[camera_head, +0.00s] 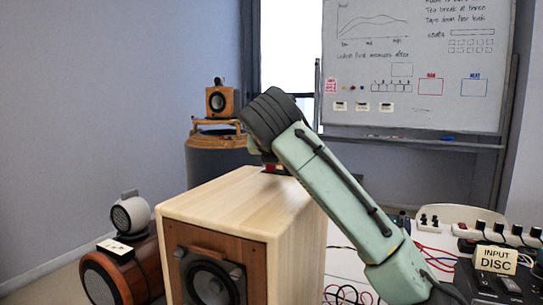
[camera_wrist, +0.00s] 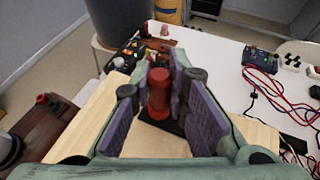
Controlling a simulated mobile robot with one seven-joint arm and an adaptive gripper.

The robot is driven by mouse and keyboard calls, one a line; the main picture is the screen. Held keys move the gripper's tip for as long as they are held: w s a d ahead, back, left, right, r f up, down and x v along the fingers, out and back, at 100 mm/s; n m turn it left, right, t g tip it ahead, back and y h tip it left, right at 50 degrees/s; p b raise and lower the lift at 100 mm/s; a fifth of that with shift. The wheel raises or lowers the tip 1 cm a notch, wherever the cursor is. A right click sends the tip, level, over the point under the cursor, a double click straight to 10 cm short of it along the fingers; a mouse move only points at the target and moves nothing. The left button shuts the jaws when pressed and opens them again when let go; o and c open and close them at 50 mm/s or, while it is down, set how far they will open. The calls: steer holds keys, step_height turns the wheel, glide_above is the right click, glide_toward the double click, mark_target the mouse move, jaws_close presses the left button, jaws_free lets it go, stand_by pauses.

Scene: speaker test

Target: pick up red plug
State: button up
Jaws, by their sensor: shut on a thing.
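The red plug (camera_wrist: 158,92) stands upright between the two purple-padded fingers of my gripper (camera_wrist: 157,100) in the wrist view. The fingers are shut on it. A dark flat piece (camera_wrist: 170,125) lies under the plug on the light wooden speaker cabinet (camera_wrist: 255,135). In the head view my arm reaches down over the top of the wooden speaker cabinet (camera_head: 245,195). A small red and dark bit (camera_head: 276,169) shows on the cabinet's top below my wrist. The fingers are hidden there behind my arm.
A white table (camera_wrist: 220,60) with red and blue cables (camera_wrist: 270,88) and a dark box (camera_wrist: 260,60) lies beyond the cabinet. A power strip (camera_head: 500,233) and an "INPUT DISC" sign (camera_head: 496,260) stand at the right. A round white speaker (camera_head: 130,215) stands at the left.

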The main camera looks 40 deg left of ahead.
steer(key=shift+r, duration=0.15)
jaws_close()
step_height(320, 180, up, 28)
steer(key=p, duration=0.8)
steer(key=shift+r+p, duration=1.5)
steer(key=shift+r, duration=0.3)
